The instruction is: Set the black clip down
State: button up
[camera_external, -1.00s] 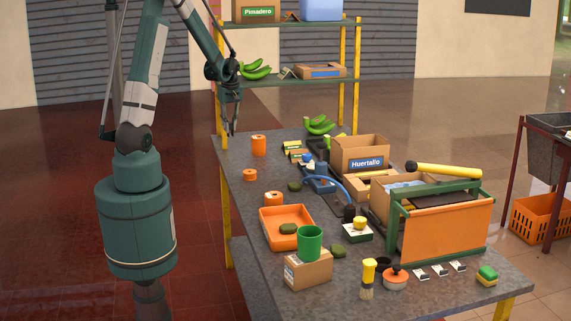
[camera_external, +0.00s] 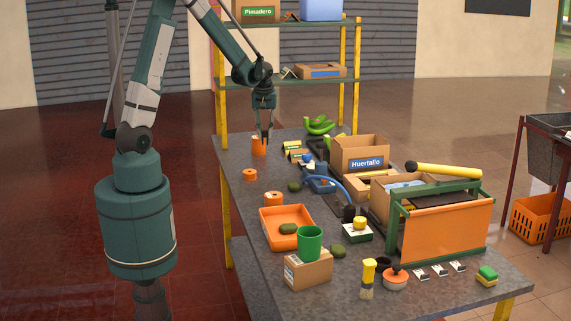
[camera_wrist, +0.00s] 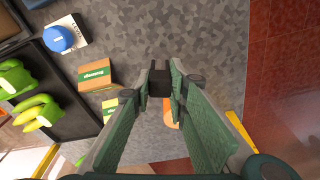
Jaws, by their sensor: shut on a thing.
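My gripper (camera_external: 266,138) is above the far left part of the grey table (camera_external: 234,170), close to an orange roll. In the wrist view my gripper (camera_wrist: 160,82) is shut on the black clip (camera_wrist: 160,78), a small dark block between the fingertips, with bare grey tabletop behind it. The clip is too small to make out in the external view. The gap between clip and tabletop cannot be judged exactly.
Small boxes (camera_external: 293,147) and green bananas (camera_external: 319,125) lie to the right. An orange tray (camera_external: 268,234) is nearer the camera.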

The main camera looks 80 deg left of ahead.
jog(key=w+d+m, duration=0.3)
jog(key=d+m, duration=0.1)
jog(key=d, duration=1.2)
jog(key=w+d+m+h, duration=0.1)
jog(key=w+d+m, duration=0.2)
jog(key=d, duration=1.4)
jog(key=w+d+m+t, duration=0.1)
jog(key=w+d+m, duration=0.2)
jog(key=d, duration=1.4)
jog(key=shift+w+m, duration=0.35)
jog(key=shift+m, duration=1.85)
jog(key=shift+f, duration=2.85)
jog(key=shift+f, duration=2.1)
jog(key=shift+f+b, duration=0.2)
jog(key=shift+b, duration=0.15)
